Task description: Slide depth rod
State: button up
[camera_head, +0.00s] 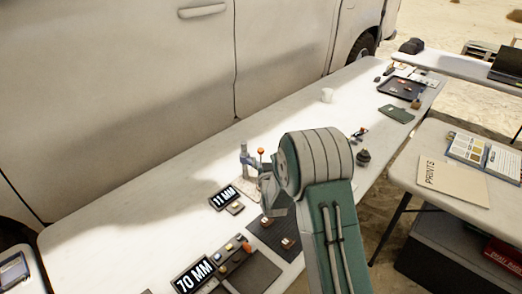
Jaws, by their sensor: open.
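A small grey-blue upright device (245,156) stands on the long white table, left of my arm. Beside it is a thin upright piece with an orange knob (261,151). I cannot tell for sure which part is the depth rod. A display reading "11 MM" (224,197) lies in front of the device. My gripper (268,192) is just right of and in front of the device, partly hidden behind my own wrist. It is open, and its fingertips are hard to make out. I see nothing held in it.
A "70 MM" display (194,275) and a panel with coloured buttons (232,255) are at the near left. A dark mat (268,236) with small pieces lies below my gripper. A vehicle lines the left side.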

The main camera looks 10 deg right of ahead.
aim_at(261, 152)
jog(key=shift+w, duration=2.8)
grip_shut()
